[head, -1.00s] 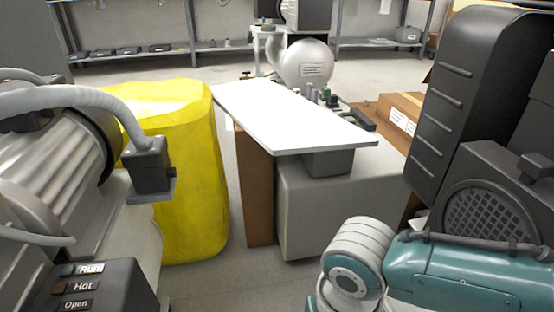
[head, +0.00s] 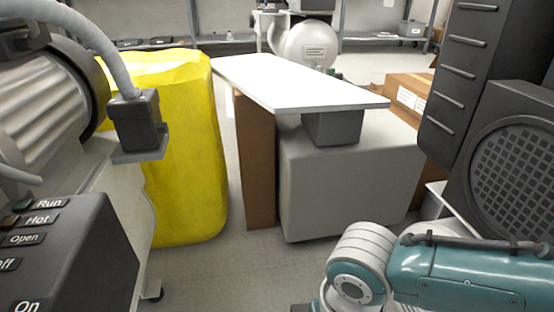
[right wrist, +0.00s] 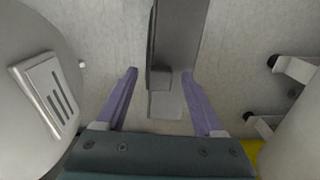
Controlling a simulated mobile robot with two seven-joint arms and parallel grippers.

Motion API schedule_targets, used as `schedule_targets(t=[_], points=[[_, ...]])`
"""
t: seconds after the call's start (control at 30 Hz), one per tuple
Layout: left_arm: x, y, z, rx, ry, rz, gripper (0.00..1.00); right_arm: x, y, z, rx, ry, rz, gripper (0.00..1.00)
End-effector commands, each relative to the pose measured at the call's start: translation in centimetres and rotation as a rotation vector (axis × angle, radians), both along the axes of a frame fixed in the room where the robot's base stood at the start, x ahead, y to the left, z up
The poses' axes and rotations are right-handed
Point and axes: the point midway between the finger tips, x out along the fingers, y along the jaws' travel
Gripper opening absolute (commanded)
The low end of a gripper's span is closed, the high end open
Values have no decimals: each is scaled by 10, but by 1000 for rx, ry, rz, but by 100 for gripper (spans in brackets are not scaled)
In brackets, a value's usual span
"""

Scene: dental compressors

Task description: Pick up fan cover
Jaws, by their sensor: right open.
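I cannot surely tell any thing in view as a loose fan cover. A dark round mesh grille (head: 515,160) shows at the right of the head view, on a black machine. In the right wrist view, my right gripper (right wrist: 159,75) is open, with its two purple fingers apart and nothing held. A grey post-like part (right wrist: 178,45) lies beyond and between the fingertips. A pale slotted plate (right wrist: 52,92) sits on a rounded light body at the left of that view. My right arm shows at the lower right of the head view, without its gripper. My left gripper is out of view.
A white-topped table (head: 290,82) stands mid-view over a grey block (head: 350,185). A motor machine with a button panel (head: 65,250) fills the left side. Open floor (head: 240,270) lies between.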

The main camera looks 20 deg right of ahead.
Motion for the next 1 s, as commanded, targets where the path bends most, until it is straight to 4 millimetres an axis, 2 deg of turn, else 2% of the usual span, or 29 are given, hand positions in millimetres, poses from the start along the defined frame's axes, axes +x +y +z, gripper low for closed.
schedule_targets(t=[0.1,0.7,1.0], points=[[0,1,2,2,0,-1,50,0,0,2,0,0,0,69],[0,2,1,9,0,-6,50,0,0,2,0,0,0,1],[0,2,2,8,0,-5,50,0,0,1,0,0,0,0]])
